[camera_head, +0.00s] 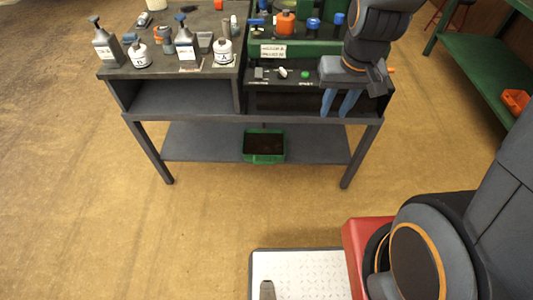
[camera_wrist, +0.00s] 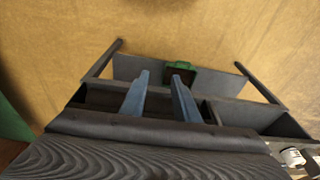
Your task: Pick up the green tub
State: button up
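The green tub (camera_head: 264,157) sits on the lower shelf of the grey workbench, right of the shelf's middle, with something dark inside. It also shows in the wrist view (camera_wrist: 181,66), small, beyond the fingertips. My gripper (camera_head: 340,103) hangs at the bench's right front, above and to the right of the tub and apart from it. Its two blue fingers are spread with a gap between them, also in the wrist view (camera_wrist: 161,77). Nothing is between the fingers.
The workbench (camera_head: 140,117) carries several bottles and a panel with buttons (camera_head: 304,74) on top. The lower shelf (camera_head: 200,143) is bare beside the tub. A green shelf unit (camera_head: 470,62) stands at the right. The floor before the bench (camera_head: 210,215) is clear.

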jog(key=w+a+f+t+b, duration=0.1)
jog(key=w+a+f+b, duration=0.1)
jog(key=w+f+b, duration=0.7)
jog(key=w+a+f+t+b, duration=0.1)
jog(key=w+f+b, duration=0.9)
jog(key=f, duration=1.6)
jog(key=w+a+f+t+b, duration=0.1)
jog(key=w+a+f+b, duration=0.2)
jog(key=w+f+b, duration=0.6)
jog(key=shift+w+a+f+t+h+b, duration=0.1)
jog(key=shift+a+f+t+h+b, duration=0.1)
jog(key=shift+f+b, duration=1.65)
jog(key=shift+w+a+f+t+h+b, duration=0.15)
jog(key=shift+f+b, duration=0.8)
jog(key=shift+f, duration=1.75)
jog(key=shift+a+b+x, duration=0.15)
jog(key=shift+b+x, duration=0.6)
jog(key=shift+x, duration=0.6)
jog(key=shift+a+b+x, duration=0.1)
jog(key=shift+b+x, duration=0.6)
jog(key=shift+x, duration=0.65)
grip_shut()
